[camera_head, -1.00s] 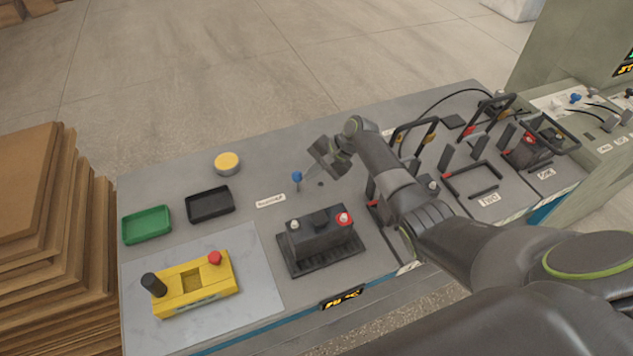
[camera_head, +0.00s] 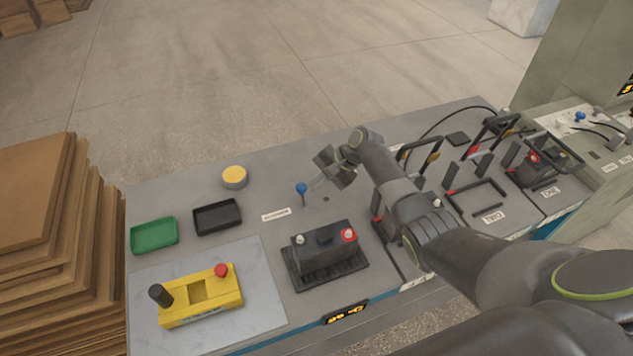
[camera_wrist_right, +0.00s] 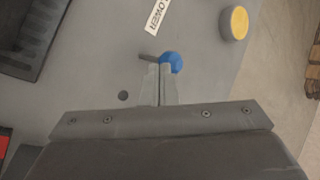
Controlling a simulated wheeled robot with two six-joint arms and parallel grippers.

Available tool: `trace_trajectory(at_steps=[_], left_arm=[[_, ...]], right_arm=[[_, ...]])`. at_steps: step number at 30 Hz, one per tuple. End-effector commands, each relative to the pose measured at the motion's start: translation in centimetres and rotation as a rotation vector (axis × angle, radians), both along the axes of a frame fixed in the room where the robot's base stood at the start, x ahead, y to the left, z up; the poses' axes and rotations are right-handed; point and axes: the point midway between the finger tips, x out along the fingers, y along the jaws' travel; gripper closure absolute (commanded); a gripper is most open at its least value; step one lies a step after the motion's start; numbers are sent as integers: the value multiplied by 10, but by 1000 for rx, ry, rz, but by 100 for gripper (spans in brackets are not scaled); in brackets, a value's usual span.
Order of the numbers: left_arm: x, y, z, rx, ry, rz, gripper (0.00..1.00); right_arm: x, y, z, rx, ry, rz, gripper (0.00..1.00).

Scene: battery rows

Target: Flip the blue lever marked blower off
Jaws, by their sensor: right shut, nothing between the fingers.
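The blue-knobbed lever (camera_head: 301,188) stands on the grey bench top, right of a white label (camera_head: 276,214). In the right wrist view the blue knob (camera_wrist_right: 171,62) sits at the fingertips, and the label (camera_wrist_right: 158,16), partly cut off, ends in "OWER". My right gripper (camera_head: 316,182) is shut and empty, its fingers pointing left at the lever. In the right wrist view its fingertips (camera_wrist_right: 159,72) overlap or lie right beside the knob; I cannot tell if they touch. A dark round hole (camera_wrist_right: 123,96) is in the bench near the fingers. My left gripper does not show.
A battery (camera_head: 326,249) on a black tray stands in front of the lever. A yellow round button (camera_head: 234,177), black tray (camera_head: 217,217), green tray (camera_head: 154,235) and yellow box (camera_head: 201,296) are to the left. Black-framed battery bays (camera_head: 474,193) lie right, beneath and beyond my arm.

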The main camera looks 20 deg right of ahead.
Motion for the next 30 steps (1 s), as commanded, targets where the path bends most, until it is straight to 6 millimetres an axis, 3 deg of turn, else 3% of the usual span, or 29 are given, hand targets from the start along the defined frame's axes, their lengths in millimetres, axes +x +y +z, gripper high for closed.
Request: trace_trajectory(at_steps=[10,24,30], left_arm=[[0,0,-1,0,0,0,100],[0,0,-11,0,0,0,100],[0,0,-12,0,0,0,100]], right_arm=[[1,0,9,0,-2,0,100],[1,0,83,-1,-4,0,100],[0,0,98,-1,-1,0,100]])
